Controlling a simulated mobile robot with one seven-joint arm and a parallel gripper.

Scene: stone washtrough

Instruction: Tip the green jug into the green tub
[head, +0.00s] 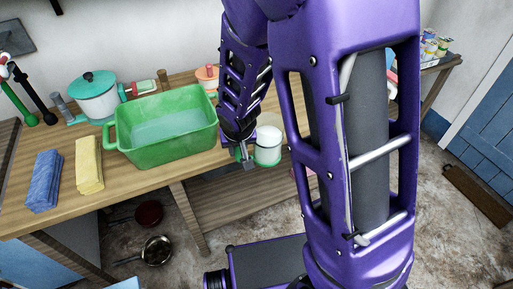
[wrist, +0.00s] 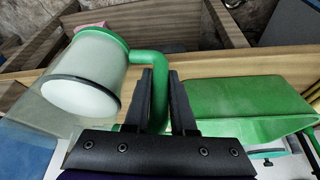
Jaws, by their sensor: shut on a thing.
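The green jug (head: 268,149) has a clear body, green trim and handle, and whitish contents. In the head view it looks about upright, just right of the green tub and near the counter's front edge. My gripper (head: 246,158) is shut on its handle. In the wrist view the green handle runs between the two dark fingers of my gripper (wrist: 161,85), with the jug body (wrist: 90,70) to the left. The green tub (head: 165,150) sits on the counter and holds pale liquid. Its green wall (wrist: 245,100) shows right of the fingers in the wrist view.
A blue cloth (head: 44,182) and a yellow cloth (head: 89,165) lie left of the tub. A white pot with a teal lid (head: 96,97) and an orange-lidded pot (head: 207,77) stand behind it. A pan (head: 156,251) is below the counter.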

